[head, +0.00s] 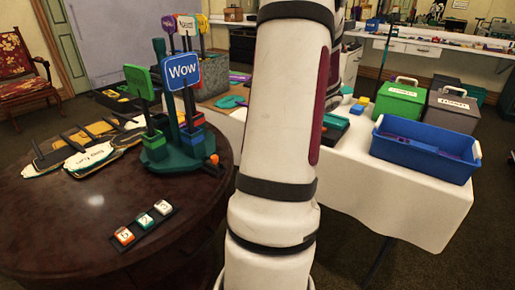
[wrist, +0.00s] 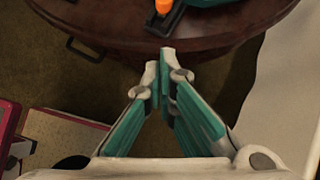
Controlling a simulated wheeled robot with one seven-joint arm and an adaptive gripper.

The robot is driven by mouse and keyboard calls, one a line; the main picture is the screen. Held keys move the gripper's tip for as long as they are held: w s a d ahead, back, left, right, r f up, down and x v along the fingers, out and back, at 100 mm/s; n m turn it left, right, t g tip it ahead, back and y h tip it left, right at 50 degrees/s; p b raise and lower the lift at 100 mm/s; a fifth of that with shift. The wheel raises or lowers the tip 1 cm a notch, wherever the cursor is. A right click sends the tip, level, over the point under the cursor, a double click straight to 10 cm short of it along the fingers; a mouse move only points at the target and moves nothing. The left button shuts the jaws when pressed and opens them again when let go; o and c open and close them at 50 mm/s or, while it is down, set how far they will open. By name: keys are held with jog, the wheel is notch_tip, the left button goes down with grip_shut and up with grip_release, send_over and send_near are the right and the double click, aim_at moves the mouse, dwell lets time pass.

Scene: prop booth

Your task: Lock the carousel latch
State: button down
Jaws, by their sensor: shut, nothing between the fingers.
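The carousel (head: 180,152) has a dark green base on the round wooden table and holds upright signs, one blue and reading "Wow". An orange knob (head: 213,160) is at the right of its base, likely the latch handle. In the wrist view the orange knob (wrist: 162,6) is at the top edge beside a dark piece (wrist: 165,23), with a bit of the green base (wrist: 205,3). My gripper (wrist: 160,60) is shut and empty, its tips just short of the table edge in that view. Whether the latch is locked cannot be told. In the head view my arm hides the gripper.
The round table (head: 60,215) also holds numbered blocks on a black strip (head: 146,227) and several paddles (head: 90,158). A drawer-like handle (wrist: 84,50) shows at the wrist view's left.

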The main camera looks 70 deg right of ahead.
aim_at(212, 160)
jog(key=w+a+f+b, duration=0.1)
jog(key=w+f+b, duration=0.1)
jog(key=w+f, duration=0.2)
jog(key=shift+w+a+f, duration=0.2)
jog(key=shift+w+a, duration=0.2)
jog(key=shift+w, duration=1.5)
jog(key=shift+w, duration=0.1)
